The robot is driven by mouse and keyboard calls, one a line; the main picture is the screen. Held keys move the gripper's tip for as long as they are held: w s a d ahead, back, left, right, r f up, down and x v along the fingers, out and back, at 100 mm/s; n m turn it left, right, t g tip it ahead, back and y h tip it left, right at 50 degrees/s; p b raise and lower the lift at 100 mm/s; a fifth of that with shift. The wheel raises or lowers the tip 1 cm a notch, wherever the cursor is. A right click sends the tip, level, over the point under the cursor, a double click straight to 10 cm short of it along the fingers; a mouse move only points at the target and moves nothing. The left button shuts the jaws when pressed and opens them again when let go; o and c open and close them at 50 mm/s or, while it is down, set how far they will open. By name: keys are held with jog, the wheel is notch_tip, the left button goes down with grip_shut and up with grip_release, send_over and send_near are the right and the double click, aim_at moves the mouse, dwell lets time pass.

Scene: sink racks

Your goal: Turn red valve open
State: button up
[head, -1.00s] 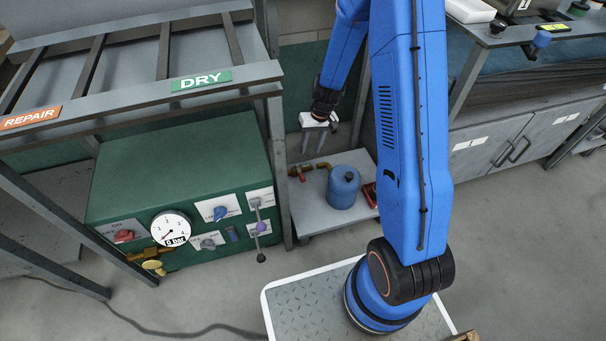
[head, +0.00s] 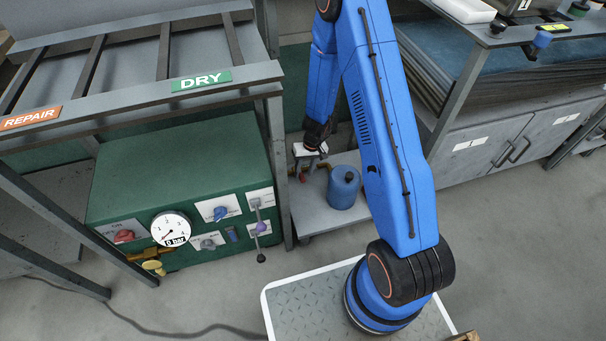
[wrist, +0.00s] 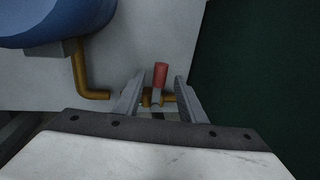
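The red valve handle (wrist: 161,74) shows in the wrist view, sitting on a brass pipe (wrist: 167,99). My gripper (wrist: 159,84) is open, with one finger on each side of the handle. A gap shows between the handle and both fingers, so it is not gripped. In the head view my gripper (head: 309,168) points down over the lower shelf beside the blue tank (head: 343,190). The valve there is mostly hidden by the gripper. The tank also shows in the wrist view (wrist: 50,22), at the upper left.
The lower shelf (head: 318,215) carries the tank and pipe. To its left stands a green panel box (head: 180,170) with knobs and a pressure gauge (head: 170,229) near zero. A rack post (head: 279,170) stands close to the gripper's left. Grey cabinets (head: 490,150) are on the right.

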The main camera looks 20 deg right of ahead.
jog(key=shift+a+f, duration=0.2)
jog(key=shift+f, duration=0.8)
grip_shut()
